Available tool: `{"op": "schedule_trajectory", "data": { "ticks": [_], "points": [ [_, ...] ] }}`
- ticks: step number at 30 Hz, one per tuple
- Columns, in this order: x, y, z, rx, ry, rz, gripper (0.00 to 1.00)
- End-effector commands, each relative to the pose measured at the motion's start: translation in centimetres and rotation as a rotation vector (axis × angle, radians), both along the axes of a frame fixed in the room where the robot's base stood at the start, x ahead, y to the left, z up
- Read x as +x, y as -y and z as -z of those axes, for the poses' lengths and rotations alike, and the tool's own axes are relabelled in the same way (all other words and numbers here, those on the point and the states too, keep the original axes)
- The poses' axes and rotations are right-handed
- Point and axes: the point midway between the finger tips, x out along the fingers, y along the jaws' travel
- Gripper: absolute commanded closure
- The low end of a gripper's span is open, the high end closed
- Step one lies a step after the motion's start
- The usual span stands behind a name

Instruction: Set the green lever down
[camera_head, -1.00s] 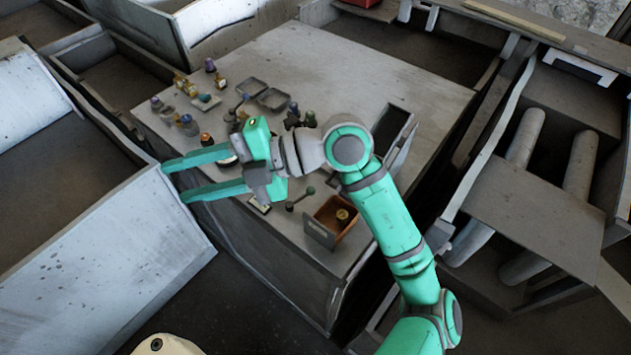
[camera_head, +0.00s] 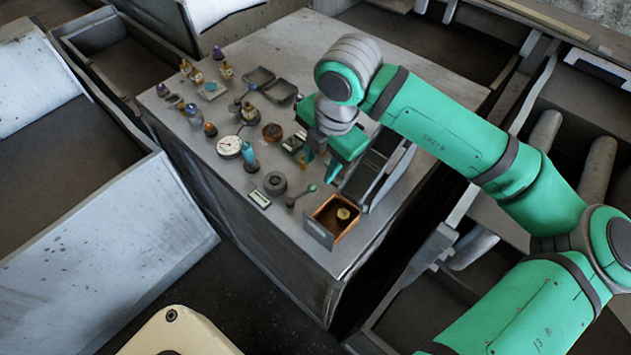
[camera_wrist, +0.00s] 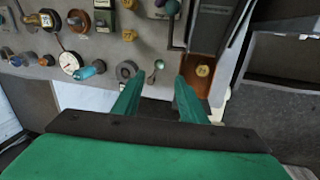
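The green lever (camera_head: 301,197), a dark stem with a round green knob, is on the worktop near its front edge, just left of an open brown box. The lever also shows in the wrist view (camera_wrist: 157,67), beyond and between my fingertips. My gripper (camera_head: 320,170) points down above the worktop, behind the lever in the head view. Its two green fingers are apart in the wrist view (camera_wrist: 158,88), with nothing between them. The exact height of the fingertips above the worktop is hard to tell.
The brown box (camera_head: 323,236) holds a yellow-topped part. A dark grey ring (camera_head: 275,182), a blue-handled part (camera_head: 248,158) and a white dial (camera_head: 229,146) stand left of the lever. A dark slanted rack (camera_head: 372,172) stands right of my gripper.

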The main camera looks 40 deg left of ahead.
Motion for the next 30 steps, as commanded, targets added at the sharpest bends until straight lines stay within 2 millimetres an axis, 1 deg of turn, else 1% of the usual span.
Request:
{"op": "schedule_trajectory", "data": {
  "ticks": [5, 12, 16, 21, 30],
  "points": [
    [-0.2, -0.6, 2.6, 0.001, -0.006, -0.004, 0.62],
    [0.0, -1.4, 6.7, 0.003, -0.007, -0.004, 0.62],
    [0.1, -1.7, 8.4, 0.003, -0.005, -0.003, 0.62],
    [0.1, -1.9, 9.6, 0.003, -0.003, -0.003, 0.62],
    [0.1, -2.0, 9.9, 0.002, -0.003, -0.004, 0.62]
  ]
}}
